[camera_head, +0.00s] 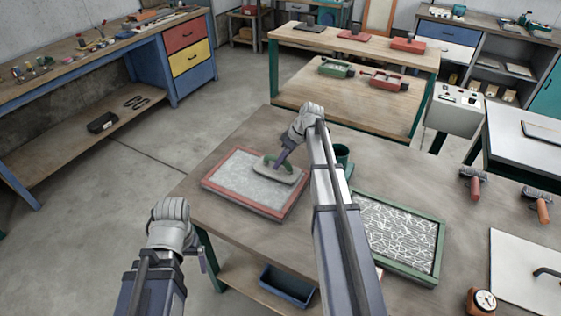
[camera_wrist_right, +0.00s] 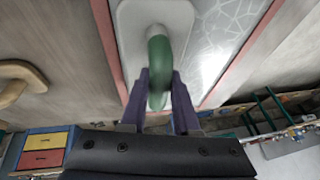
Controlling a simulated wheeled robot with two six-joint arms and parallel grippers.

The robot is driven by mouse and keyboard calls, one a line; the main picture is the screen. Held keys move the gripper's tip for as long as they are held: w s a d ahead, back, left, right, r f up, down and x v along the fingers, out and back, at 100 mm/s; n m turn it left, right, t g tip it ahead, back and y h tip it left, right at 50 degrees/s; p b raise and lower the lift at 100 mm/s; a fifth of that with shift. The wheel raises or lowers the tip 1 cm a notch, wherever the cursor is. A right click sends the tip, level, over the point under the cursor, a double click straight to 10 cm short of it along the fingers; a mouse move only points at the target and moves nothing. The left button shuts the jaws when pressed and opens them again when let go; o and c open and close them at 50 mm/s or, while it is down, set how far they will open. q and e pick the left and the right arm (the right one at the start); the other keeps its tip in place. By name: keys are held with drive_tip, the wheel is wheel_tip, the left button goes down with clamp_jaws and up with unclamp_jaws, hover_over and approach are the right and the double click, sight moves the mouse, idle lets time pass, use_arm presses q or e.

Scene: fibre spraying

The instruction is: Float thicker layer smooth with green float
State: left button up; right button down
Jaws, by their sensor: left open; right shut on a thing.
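The green-handled float (camera_head: 268,174) lies with its grey plate on the grey layer (camera_head: 235,177) in the red-framed tray (camera_head: 232,201). The layer looks mostly even in the head view. In the right wrist view, faint fibre lines show in the layer (camera_wrist_right: 215,45) beside the float plate (camera_wrist_right: 128,22). My right gripper (camera_head: 284,157) is shut on the float's green handle (camera_wrist_right: 158,50). My left gripper (camera_head: 172,222) is open and empty, off the table's left front side.
A green-framed tray (camera_head: 437,256) with white fibres stands to the right on the same table (camera_head: 262,231). Two rollers (camera_head: 472,184), a gauge (camera_head: 482,299) and a white board (camera_head: 520,258) lie further right. A green cup (camera_head: 343,154) stands behind my right arm.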

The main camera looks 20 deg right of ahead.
wheel_tip(320, 180, up, 5)
drive_tip(key=p, duration=0.4)
use_arm(q)
wheel_tip(320, 180, up, 5)
drive_tip(key=shift+f, duration=0.1)
use_arm(e)
drive_tip(key=shift+f+b, duration=0.5)
drive_tip(key=shift+f, duration=0.05)
use_arm(q)
drive_tip(key=shift+f, duration=0.4)
use_arm(e)
drive_tip(key=shift+r, duration=0.1)
